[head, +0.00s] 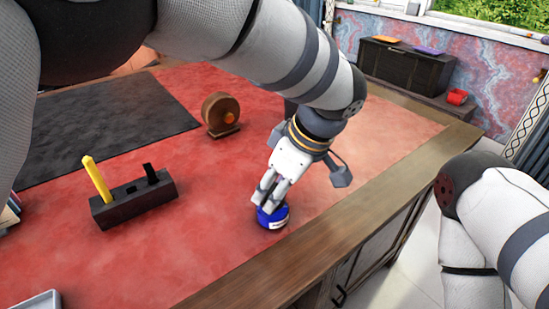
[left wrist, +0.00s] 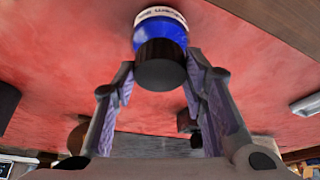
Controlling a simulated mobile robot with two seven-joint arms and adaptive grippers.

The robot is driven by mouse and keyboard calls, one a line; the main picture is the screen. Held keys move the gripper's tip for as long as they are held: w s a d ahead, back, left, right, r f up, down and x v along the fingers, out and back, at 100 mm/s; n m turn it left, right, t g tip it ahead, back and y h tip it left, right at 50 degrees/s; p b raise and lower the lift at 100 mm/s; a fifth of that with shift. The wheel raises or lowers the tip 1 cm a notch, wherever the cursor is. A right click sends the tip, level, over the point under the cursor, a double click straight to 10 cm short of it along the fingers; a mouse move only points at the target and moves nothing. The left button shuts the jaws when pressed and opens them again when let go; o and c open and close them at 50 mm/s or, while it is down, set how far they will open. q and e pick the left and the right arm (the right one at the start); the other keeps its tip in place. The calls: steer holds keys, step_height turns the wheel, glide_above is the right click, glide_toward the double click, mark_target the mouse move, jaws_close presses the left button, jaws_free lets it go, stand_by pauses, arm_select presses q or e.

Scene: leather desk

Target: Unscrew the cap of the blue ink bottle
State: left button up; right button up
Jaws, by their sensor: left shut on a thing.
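The blue ink bottle (head: 273,217) stands on the red leather desk top, close to its wooden edge, with a white label on its side. My left gripper (head: 265,203) reaches down over it from above, with its fingertips at the top of the bottle. In the left wrist view the bottle (left wrist: 160,32) shows blue glass and its black cap (left wrist: 161,65). The fingers (left wrist: 160,80) lie on both sides of the cap and are shut on it. In the head view the cap is hidden by the fingers. My right gripper is out of view; only part of that arm shows.
A black pen stand (head: 135,203) with a yellow pen (head: 97,178) is to the left. A round wooden object (head: 221,113) stands behind. A dark desk mat (head: 100,125) covers the far left. A pale tray (head: 40,302) shows at the bottom left. The leather around the bottle is clear.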

arm_select(q)
steer(key=shift+s+d+f+n+g+b, duration=0.1)
steer(key=shift+f+n+g+b, duration=0.2)
steer(key=shift+n, duration=0.35)
steer(key=shift+d+f+n+g+b, duration=0.1)
steer(key=shift+n+g+b, duration=0.2)
steer(key=shift+n, duration=0.35)
steer(key=shift+r+n, duration=0.1)
steer(key=shift+n, duration=0.3)
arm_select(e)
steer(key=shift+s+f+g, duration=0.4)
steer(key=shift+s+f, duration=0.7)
arm_select(q)
steer(key=shift+b, duration=0.4)
steer(key=shift+n+g+b, duration=0.5)
steer(key=shift+n+b, duration=0.05)
steer(key=shift+n, duration=0.65)
steer(key=shift+n+b, duration=0.3)
steer(key=shift+n, duration=0.2)
steer(key=shift+r+n+g, duration=0.1)
steer(key=shift+n+g, duration=0.2)
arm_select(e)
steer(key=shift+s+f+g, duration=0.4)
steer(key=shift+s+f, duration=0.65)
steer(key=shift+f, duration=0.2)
